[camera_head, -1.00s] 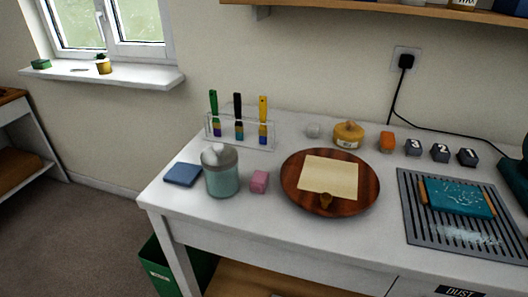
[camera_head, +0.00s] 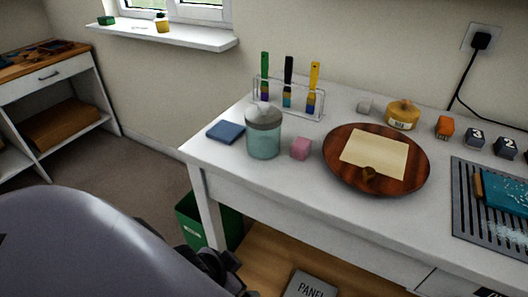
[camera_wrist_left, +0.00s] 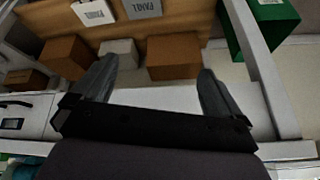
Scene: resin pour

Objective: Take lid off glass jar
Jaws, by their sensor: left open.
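The glass jar (camera_head: 263,143) stands upright near the left end of the white worktop in the head view. It is greenish and see-through, and its grey lid (camera_head: 263,117) with a small knob sits on top. My left arm enters the head view at the lower left, below the worktop and apart from the jar. My left gripper shows in the left wrist view (camera_wrist_left: 155,92) with its two fingers spread wide and nothing between them. It points toward the area under the worktop. The jar is not visible in the left wrist view. My right gripper is in neither view.
A blue block (camera_head: 226,132) and a pink block (camera_head: 301,148) flank the jar. A brush rack (camera_head: 290,108) stands behind it. A wooden round board (camera_head: 335,170) lies to the right. A green bin (camera_head: 192,222) stands below the worktop. Boxes (camera_wrist_left: 173,57) fill the lower shelf.

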